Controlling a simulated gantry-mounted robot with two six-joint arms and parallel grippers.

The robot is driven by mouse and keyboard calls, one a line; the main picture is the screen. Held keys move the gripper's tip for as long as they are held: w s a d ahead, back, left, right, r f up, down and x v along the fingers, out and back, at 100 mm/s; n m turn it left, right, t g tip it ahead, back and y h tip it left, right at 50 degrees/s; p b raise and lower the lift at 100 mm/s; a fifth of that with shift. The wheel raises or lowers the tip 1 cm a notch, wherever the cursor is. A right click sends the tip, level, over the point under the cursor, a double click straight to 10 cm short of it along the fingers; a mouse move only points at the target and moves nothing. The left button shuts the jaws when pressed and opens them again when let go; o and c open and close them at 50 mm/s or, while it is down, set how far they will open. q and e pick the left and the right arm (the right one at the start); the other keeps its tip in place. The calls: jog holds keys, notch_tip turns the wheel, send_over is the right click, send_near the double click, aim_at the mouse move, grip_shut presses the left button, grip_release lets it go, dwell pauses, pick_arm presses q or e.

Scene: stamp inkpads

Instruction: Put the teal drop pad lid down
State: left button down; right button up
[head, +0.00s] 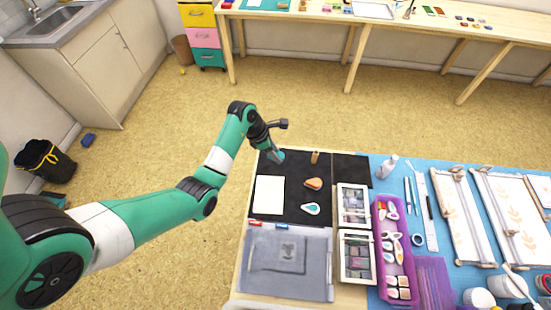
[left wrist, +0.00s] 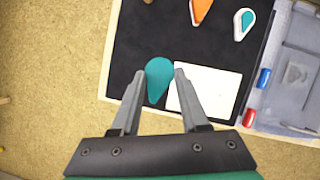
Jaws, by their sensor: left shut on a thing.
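My left gripper (head: 272,146) is over the back-left corner of the black mat (head: 292,210). It is shut on the teal drop pad lid (head: 279,157), which also shows between the fingers in the left wrist view (left wrist: 158,76). I cannot tell whether the lid touches the mat. The teal drop pad (head: 310,209) lies uncovered on the mat, with a white rim around a teal drop; it also shows at the top right of the left wrist view (left wrist: 243,22). My right gripper is not in view.
A white card (head: 269,194) lies on the mat close to the lid. An orange drop pad (head: 313,184) and a small brown stamp (head: 315,157) stand nearby. A grey tray (head: 320,264) is in front. Two stamp boxes (head: 340,222) and a purple tray (head: 406,270) are to the right.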

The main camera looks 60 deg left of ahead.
pick_arm(q)
jog(key=a+f+b, duration=0.1)
jog(key=f, duration=0.1)
jog(key=w+a+f+b, duration=0.1)
jog(key=a+f, duration=0.1)
jog(key=w+a+f+b, duration=0.1)
jog(key=shift+a+f+b, duration=0.25)
jog(key=shift+f+b, duration=0.15)
jog(key=shift+w+a+f, duration=0.15)
jog(key=shift+a+f, duration=0.05)
jog(key=shift+a, duration=0.05)
jog(key=shift+w+a, duration=0.1)
jog(key=shift+a, duration=0.05)
notch_tip(320, 180, down, 4)
jog(key=b, duration=0.3)
jog(key=shift+a+r, duration=0.1)
jog(key=shift+r, duration=0.2)
jog(key=shift+c, duration=2.1)
grip_release()
